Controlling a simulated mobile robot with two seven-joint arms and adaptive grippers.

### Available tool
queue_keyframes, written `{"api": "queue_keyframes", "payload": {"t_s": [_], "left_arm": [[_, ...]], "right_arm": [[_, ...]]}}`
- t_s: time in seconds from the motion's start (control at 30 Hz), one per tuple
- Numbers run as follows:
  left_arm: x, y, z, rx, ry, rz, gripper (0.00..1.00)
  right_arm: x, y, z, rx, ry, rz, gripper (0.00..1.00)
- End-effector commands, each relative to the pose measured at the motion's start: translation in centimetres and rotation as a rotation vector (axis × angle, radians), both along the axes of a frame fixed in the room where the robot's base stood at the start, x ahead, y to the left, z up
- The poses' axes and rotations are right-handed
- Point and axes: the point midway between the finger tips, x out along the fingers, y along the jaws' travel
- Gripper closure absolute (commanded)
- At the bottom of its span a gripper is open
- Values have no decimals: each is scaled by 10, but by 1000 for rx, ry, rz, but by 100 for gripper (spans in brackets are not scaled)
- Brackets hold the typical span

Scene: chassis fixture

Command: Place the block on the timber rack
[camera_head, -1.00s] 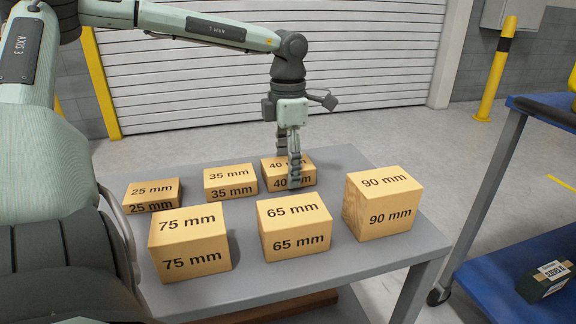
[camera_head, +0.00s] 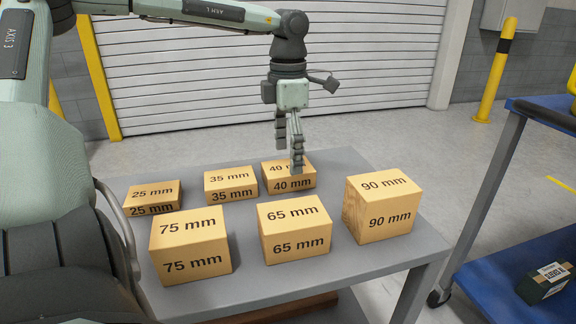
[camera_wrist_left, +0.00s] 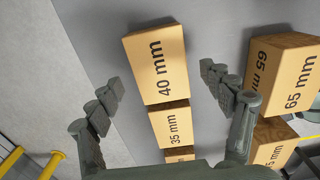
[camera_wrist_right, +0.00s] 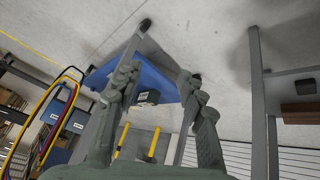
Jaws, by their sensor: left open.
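Several tan blocks with printed sizes stand on a grey table. The 40 mm block (camera_head: 289,184) is in the back row at right, and it also shows in the left wrist view (camera_wrist_left: 158,65). My left gripper (camera_head: 289,158) is open and empty just above it; in the left wrist view its fingers (camera_wrist_left: 160,82) spread to either side of the block. My right gripper (camera_wrist_right: 155,76) is open and empty, away from the blocks. I cannot identify the timber rack for sure; a brown wooden piece (camera_head: 300,306) shows under the table's front edge.
Beside it are the 35 mm block (camera_head: 231,186) and 25 mm block (camera_head: 152,197). In front stand the 75 mm (camera_head: 190,245), 65 mm (camera_head: 295,231) and 90 mm (camera_head: 383,206) blocks. A blue cart (camera_head: 500,270) stands at right. The grey table (camera_head: 350,268) is bare at front right.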

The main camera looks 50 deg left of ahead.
Motion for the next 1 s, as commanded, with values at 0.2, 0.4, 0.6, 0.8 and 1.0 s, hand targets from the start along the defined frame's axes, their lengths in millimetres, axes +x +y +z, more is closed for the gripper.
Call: {"api": "queue_keyframes", "payload": {"t_s": [0.2, 0.4, 0.6, 0.8, 1.0], "left_arm": [[1, 0, 51, 1, -3, 2, 20], [0, 0, 77, 1, 0, 2, 20], [0, 0, 84, 0, -1, 0, 20], [0, 0, 83, -1, 0, 1, 20], [0, 0, 83, -1, 0, 1, 20]], "right_arm": [[-11, -9, -4, -18, 55, -18, 60], [-19, -15, -7, -30, 94, -30, 60], [-23, -18, -9, -36, 114, -37, 60], [-22, -19, -9, -37, 112, -39, 60], [-22, -18, -9, -36, 108, -38, 60]]}}
